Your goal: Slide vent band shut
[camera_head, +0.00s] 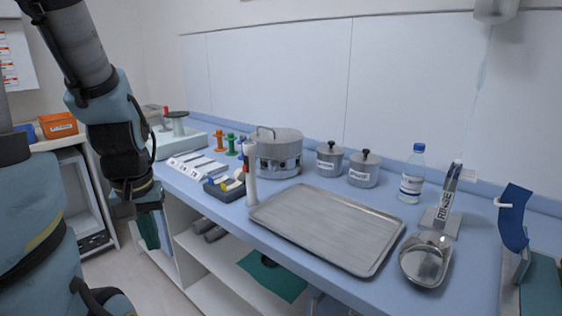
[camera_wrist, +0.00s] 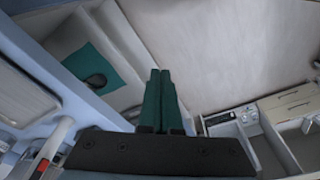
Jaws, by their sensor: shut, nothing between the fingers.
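A round metal drum (camera_head: 279,150) with a handled lid stands on the blue counter near the wall. A band with dark openings runs around its lower side; how far the openings are covered is too small to tell. My gripper (camera_head: 148,232) hangs left of the counter's front edge, below counter height and well apart from the drum. In the wrist view its green fingers (camera_wrist: 161,98) are together and empty, with the floor and shelves behind them. The drum is not clearly seen in the wrist view.
A white upright cylinder (camera_head: 251,178) and a dark holder (camera_head: 224,188) stand in front of the drum. A metal tray (camera_head: 330,228) fills the middle of the counter. Two lidded pots (camera_head: 329,160) and a bottle (camera_head: 412,175) stand right of the drum.

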